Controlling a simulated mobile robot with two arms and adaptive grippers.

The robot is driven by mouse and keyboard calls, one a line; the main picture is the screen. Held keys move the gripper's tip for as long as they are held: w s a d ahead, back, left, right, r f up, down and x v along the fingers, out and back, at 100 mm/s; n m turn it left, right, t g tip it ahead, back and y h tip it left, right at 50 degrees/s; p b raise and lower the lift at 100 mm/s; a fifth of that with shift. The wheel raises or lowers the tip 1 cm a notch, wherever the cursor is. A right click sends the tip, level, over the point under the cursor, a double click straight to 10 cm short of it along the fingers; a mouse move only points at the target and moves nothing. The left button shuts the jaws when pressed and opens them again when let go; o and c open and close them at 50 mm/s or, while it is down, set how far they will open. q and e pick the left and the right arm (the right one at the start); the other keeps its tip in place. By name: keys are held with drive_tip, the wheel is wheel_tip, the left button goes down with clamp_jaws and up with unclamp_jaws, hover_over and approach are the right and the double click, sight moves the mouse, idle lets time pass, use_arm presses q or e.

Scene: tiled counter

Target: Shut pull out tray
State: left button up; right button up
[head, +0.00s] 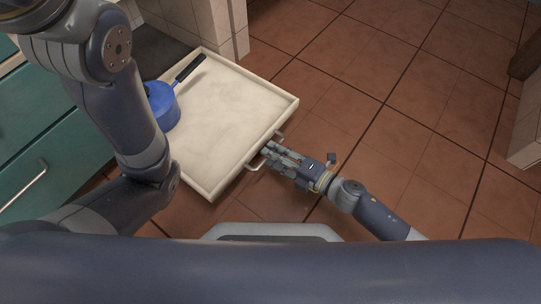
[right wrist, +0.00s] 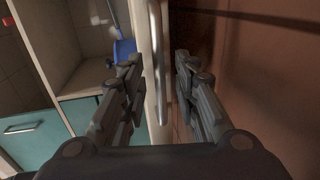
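The pull-out tray (head: 225,105) is cream-coloured, shallow and extended from the cabinet over the tiled floor. Its metal bar handle (head: 254,163) is on the front edge, facing right and down in the head view. My right gripper (head: 269,150) is at this handle. In the right wrist view, its fingers (right wrist: 160,85) are apart, with the handle (right wrist: 158,60) and the tray's front edge between them; I see no clear grip. My left arm covers part of the tray's left side, and its gripper is not in view.
Teal cabinet fronts (head: 45,140) are at the left, and a pale cabinet wall (head: 205,22) stands behind the tray. Open tiled floor (head: 370,110) lies to the right.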

drive_tip(key=shift+x, duration=0.85)
clamp_jaws()
